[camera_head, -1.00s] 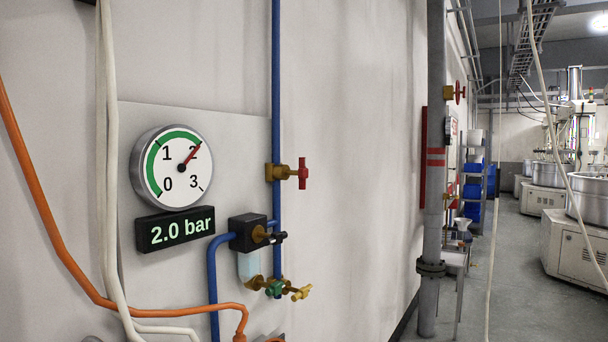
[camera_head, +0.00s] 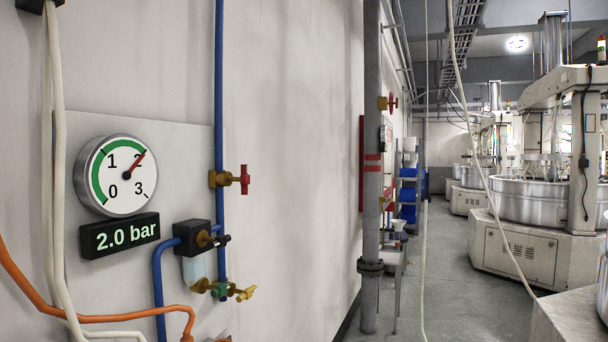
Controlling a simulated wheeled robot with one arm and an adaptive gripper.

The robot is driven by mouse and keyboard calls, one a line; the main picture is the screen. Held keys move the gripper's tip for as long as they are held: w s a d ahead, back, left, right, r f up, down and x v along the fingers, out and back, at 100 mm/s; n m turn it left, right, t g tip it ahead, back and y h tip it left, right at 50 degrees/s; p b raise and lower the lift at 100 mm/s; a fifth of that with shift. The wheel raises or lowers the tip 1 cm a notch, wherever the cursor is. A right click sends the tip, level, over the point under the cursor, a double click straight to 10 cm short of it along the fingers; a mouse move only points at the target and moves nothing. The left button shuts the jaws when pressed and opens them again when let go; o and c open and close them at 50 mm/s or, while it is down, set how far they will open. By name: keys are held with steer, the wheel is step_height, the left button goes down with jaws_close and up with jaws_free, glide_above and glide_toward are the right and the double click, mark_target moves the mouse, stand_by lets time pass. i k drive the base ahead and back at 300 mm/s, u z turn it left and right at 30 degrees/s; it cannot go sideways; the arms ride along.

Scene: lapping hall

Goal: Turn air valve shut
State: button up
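A brass valve with a red handle (camera_head: 244,179) sits on the blue air pipe (camera_head: 219,90) on the left wall. The round gauge (camera_head: 116,175) to its left has its red needle at 2, and the black display (camera_head: 119,236) below it reads 2.0 bar. Below the red-handled valve are a black regulator unit (camera_head: 192,236) with a clear bowl and a small yellow-handled valve (camera_head: 245,293). Another red-handled valve (camera_head: 392,102) shows farther off beyond the grey pipe. My gripper is not in view.
A grey vertical pipe (camera_head: 371,200) stands along the wall ahead. An orange hose (camera_head: 90,318) and white cables (camera_head: 59,180) hang at the left. Lapping machines (camera_head: 530,248) line the right side. Grey floor (camera_head: 455,285) lies clear between, apart from a thin hanging cable.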

mark_target(244, 179)
steer(key=z, duration=0.7)
steer(key=k, duration=1)
steer(key=z, duration=0.65)
steer(key=i, duration=1.3)
steer(key=u, duration=0.85)
steer(key=i, duration=1.1)
steer(key=u, duration=1.1)
